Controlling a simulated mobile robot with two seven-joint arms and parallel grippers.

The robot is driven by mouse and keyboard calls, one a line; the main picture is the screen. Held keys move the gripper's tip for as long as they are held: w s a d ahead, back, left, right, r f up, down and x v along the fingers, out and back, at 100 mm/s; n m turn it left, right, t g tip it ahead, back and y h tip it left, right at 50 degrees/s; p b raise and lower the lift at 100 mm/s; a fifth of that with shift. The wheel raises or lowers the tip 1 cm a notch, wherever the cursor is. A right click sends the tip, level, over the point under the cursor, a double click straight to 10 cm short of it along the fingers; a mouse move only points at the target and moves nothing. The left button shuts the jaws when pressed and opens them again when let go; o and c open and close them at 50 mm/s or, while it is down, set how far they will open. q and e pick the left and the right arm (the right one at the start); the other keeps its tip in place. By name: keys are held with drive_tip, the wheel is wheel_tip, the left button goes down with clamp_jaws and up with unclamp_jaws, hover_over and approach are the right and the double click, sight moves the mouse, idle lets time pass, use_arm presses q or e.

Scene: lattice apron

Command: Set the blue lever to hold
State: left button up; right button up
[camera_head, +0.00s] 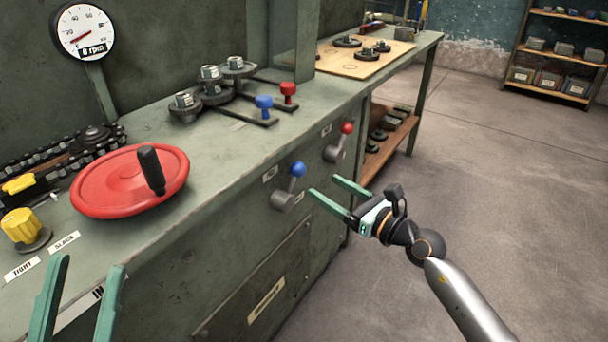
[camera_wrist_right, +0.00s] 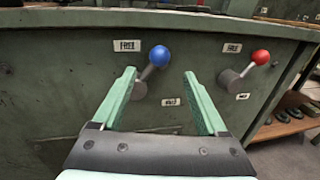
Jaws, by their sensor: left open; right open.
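The blue lever (camera_head: 297,170) is on the bench's front panel, its ball knob up and to the right of its grey hub. In the right wrist view the blue lever (camera_wrist_right: 160,56) shows between the fingers, with a FREE label (camera_wrist_right: 127,46) at its upper left and a label that seems to read HOLD (camera_wrist_right: 171,102) at its lower right. My right gripper (camera_head: 324,185) is open and empty, in front of the panel just right of the lever; contact is not visible. My left gripper (camera_head: 88,264) is open and empty at the lower left, near the bench edge.
A red lever (camera_head: 346,128) with its own labels is right of the blue one. Blue (camera_head: 263,102) and red (camera_head: 289,88) handles stand on the bench top, beyond a red handwheel (camera_head: 130,182). A yellow knob (camera_head: 21,225) is at the left. Floor at right is clear.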

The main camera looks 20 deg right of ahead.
sight(304, 173)
drive_tip(key=b+x, duration=0.1)
drive_tip(key=x, duration=0.7)
drive_tip(key=shift+b, duration=0.35)
drive_tip(key=shift+c, duration=0.3)
clamp_jaws()
idle(0.6)
